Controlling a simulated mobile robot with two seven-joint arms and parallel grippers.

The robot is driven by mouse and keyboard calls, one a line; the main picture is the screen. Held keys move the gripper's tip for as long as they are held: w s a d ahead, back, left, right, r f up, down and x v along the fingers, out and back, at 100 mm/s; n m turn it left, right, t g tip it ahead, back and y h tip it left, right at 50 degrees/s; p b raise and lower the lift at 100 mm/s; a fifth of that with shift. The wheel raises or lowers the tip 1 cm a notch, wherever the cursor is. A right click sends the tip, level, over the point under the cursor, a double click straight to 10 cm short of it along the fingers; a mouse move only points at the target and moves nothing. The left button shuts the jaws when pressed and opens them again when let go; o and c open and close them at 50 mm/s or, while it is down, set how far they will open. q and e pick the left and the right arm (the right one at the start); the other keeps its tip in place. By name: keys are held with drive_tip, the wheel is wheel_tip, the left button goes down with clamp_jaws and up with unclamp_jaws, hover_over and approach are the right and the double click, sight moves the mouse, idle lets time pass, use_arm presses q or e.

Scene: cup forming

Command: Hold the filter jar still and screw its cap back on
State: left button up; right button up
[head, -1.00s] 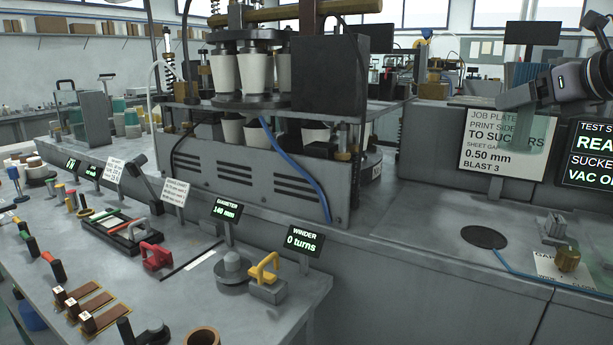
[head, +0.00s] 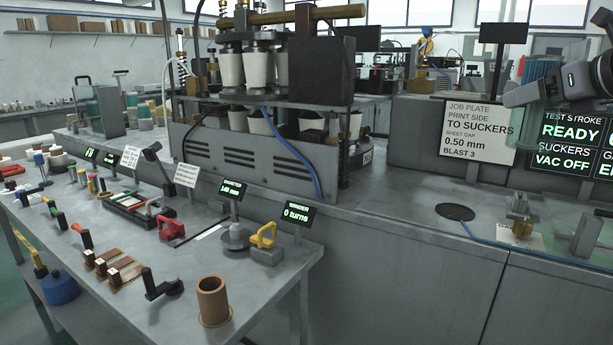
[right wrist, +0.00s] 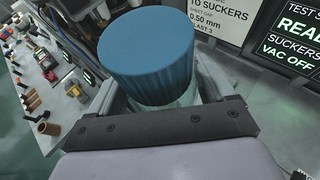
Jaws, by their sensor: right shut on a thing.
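The filter jar (head: 519,128) is a pale green, see-through vessel at the upper right of the head view, tilted with its lower end to the left. Its blue ribbed cap (right wrist: 148,55) is at the top of the jar, large in the right wrist view; it also shows in the head view (head: 541,70). Whether the cap is threaded tight cannot be told. My right gripper (head: 522,97) is shut on the jar below the cap, the fingers on either side of the clear wall (right wrist: 180,95). My left gripper is out of view.
A sign (head: 478,130) and lit screens (head: 565,135) stand behind the jar. The grey machine deck (head: 400,205) below has open room. A cup-forming machine (head: 255,155) is in the middle. A bench (head: 150,235) with tools and a brown tube (head: 213,300) is at left.

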drive_tip(key=s+a+f+n+g+y+p, duration=0.35)
drive_tip(key=a+f+n+y, duration=0.2)
drive_tip(key=a+f, duration=0.95)
drive_tip(key=s+a+f+n+y+p, duration=0.1)
drive_tip(key=s+f, duration=0.5)
drive_tip(key=s, duration=0.3)
drive_tip(key=s+a+f+n+g+y+p, duration=0.1)
drive_tip(key=s+f+p, duration=0.1)
drive_tip(key=s+f, duration=0.4)
drive_tip(key=s, duration=0.3)
drive_tip(key=shift+a+f+n, duration=0.15)
drive_tip(key=shift+a+n, duration=0.2)
drive_tip(key=shift+a, duration=0.05)
drive_tip(key=shift+g+y, duration=0.35)
drive_tip(key=s+a+f+n+g+y, duration=0.1)
drive_tip(key=a+n+g, duration=0.7)
drive_tip(key=a, duration=0.8)
drive_tip(key=shift+s+f+g+y, duration=0.4)
drive_tip(key=shift+s+g+y, duration=0.1)
drive_tip(key=shift+y, duration=0.2)
drive_tip(key=shift+d, duration=0.1)
